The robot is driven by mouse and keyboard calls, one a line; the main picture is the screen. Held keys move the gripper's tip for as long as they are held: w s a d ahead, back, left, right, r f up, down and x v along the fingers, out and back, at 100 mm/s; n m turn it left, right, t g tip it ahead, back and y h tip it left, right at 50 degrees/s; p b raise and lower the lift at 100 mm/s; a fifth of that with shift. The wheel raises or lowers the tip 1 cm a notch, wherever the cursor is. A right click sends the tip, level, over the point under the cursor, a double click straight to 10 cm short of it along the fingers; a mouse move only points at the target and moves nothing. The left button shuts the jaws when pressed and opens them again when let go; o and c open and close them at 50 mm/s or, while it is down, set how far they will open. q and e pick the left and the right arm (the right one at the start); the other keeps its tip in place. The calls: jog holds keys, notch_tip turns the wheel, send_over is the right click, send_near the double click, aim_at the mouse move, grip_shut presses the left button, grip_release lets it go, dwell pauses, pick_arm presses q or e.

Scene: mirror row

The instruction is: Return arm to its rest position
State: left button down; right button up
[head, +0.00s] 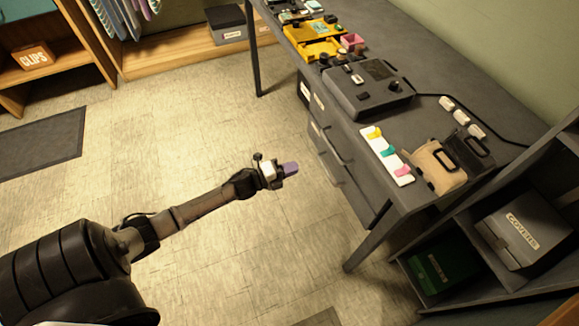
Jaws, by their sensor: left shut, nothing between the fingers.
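My left arm reaches in from the lower left, stretched out over the tiled floor. Its left gripper (290,168) is shut and empty, with purplish fingertips. It hangs in open space just left of the grey desk's (455,75) drawers and appears apart from them. My right arm and right gripper are not in view.
The desk holds a dark control box (367,88), a white strip with coloured clips (387,156), a tan pouch (434,167) and a black pouch (467,152). A shelf with a grey "COVERS" box (522,236) stands at right. The floor around the arm is clear.

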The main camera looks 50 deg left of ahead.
pick_arm(q)
jog(key=shift+s+a, duration=0.1)
jog(key=shift+s, duration=0.25)
jog(key=a+f+n+g+y, duration=0.35)
jog(key=a+n+y, duration=0.3)
jog(key=n, duration=0.25)
jog(key=s+d+r+n+g+h+p, duration=0.1)
jog(key=s+d+r+n+g, duration=0.15)
jog(key=s+d, duration=0.55)
jog(key=s+d+r+n+g+p, duration=0.15)
jog(key=s+d+n+g, duration=0.25)
jog(key=s+d, duration=0.45)
jog(key=s+d+r+n+g+h, duration=0.1)
jog(key=s+d+r+n+g, duration=0.25)
jog(key=s+d, duration=0.5)
notch_tip(320, 180, up, 37)
jog(key=p, duration=3.8)
jog(key=shift+s, duration=0.15)
